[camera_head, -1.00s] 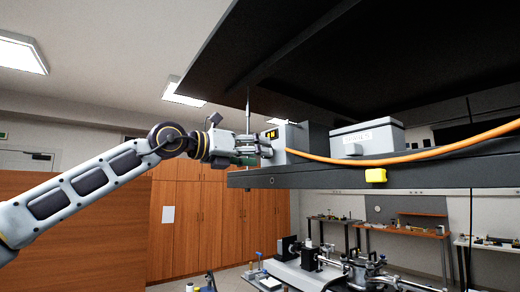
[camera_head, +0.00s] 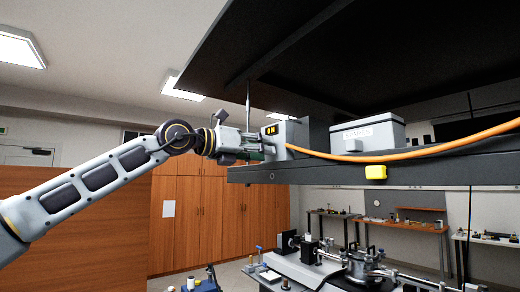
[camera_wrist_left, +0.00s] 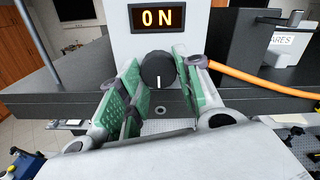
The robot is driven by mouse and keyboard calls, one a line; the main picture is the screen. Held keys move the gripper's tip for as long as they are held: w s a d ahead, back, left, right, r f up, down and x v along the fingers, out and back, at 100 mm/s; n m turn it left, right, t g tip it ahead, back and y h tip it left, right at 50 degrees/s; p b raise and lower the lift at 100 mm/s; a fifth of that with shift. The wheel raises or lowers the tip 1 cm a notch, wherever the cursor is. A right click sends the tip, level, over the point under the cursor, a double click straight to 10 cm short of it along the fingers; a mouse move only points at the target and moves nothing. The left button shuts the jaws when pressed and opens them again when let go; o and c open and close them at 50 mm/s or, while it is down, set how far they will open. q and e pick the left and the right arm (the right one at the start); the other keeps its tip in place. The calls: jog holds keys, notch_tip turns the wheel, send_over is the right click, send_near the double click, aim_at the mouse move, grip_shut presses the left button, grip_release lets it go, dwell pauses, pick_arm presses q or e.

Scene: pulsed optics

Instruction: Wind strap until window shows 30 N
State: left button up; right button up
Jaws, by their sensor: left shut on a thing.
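A grey box (camera_head: 296,136) with a small window (camera_head: 270,129) sits at the left end of a dark shelf. In the left wrist view the window (camera_wrist_left: 157,17) reads "0 N" in orange. Below it is a round black knob (camera_wrist_left: 157,70) with a white mark pointing down. My left gripper (camera_head: 262,149) is at the front of the box. In the left wrist view its green-padded fingers (camera_wrist_left: 158,88) are shut on the knob, one on each side. An orange strap or cord (camera_head: 430,150) runs right from the box; I cannot tell which. My right gripper is not in view.
A lidded grey box (camera_head: 368,134) stands on the shelf (camera_head: 320,173) to the right, with a yellow block (camera_head: 376,172) on the shelf's front edge. A large black panel (camera_head: 380,60) hangs above. Benches with equipment (camera_head: 400,222) stand far behind.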

pick_arm(q)
jog(key=shift+m, duration=0.4)
jog(key=shift+w+a+r+m+p, duration=0.15)
jog(key=shift+m+p, duration=1.1)
jog(key=shift+m, duration=6)
jog(key=shift+w+d+r+m+p, duration=0.15)
jog(key=shift+m+p, duration=1.05)
jog(key=shift+m, duration=6.05)
jog(key=o, duration=0.9)
jog(key=shift+s+a, duration=0.1)
jog(key=shift+o, duration=0.7)
